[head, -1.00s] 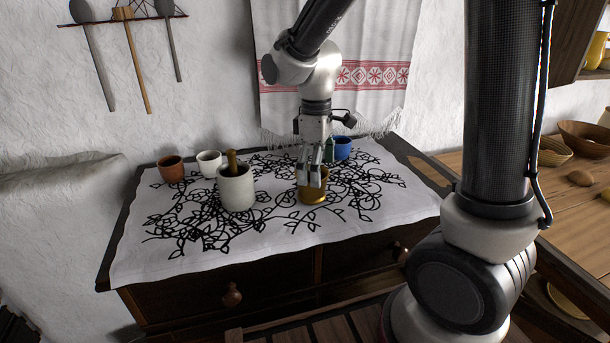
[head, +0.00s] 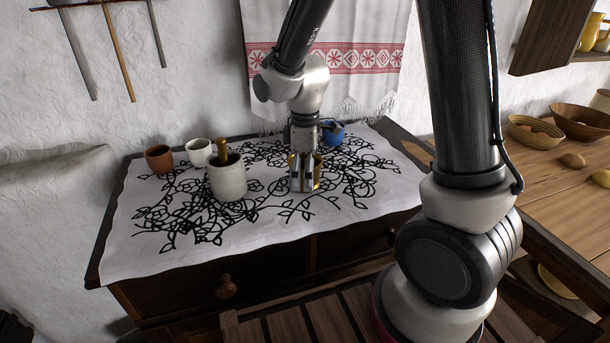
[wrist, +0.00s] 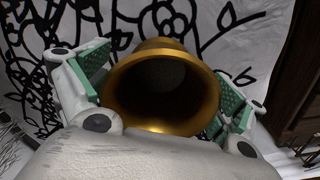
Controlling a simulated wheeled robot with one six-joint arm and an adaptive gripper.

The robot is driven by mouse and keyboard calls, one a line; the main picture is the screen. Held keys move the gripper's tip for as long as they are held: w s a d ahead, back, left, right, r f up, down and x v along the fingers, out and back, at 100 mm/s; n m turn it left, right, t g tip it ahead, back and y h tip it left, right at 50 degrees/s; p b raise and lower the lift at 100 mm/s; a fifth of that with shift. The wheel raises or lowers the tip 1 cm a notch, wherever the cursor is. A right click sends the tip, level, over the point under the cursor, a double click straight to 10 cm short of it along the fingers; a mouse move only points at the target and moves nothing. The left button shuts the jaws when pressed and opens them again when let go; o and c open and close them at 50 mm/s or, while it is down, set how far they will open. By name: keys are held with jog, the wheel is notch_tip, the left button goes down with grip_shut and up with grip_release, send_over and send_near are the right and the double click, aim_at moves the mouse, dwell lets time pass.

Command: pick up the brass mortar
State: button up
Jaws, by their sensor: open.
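The brass mortar (head: 318,172) stands on the patterned white cloth on the chest. My gripper (head: 303,186) is down at it, with fingers in front of and beside its wall in the head view, hiding much of it. In the wrist view the mortar (wrist: 163,90) fills the middle, its round mouth dark and empty-looking. The open fingers of my gripper (wrist: 160,92) with green pads lie on its left and right sides. Whether the pads touch the wall I cannot tell.
A white mortar (head: 228,182) with a wooden pestle (head: 221,150) stands to the left. Behind it are a white cup (head: 199,152) and a terracotta cup (head: 159,159). A blue cup (head: 333,134) stands close behind the brass mortar. The cloth (head: 270,224) in front is clear.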

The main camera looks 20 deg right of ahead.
jog(key=shift+f, duration=0.25)
jog(key=c, duration=2)
jog(key=shift+r, duration=0.1)
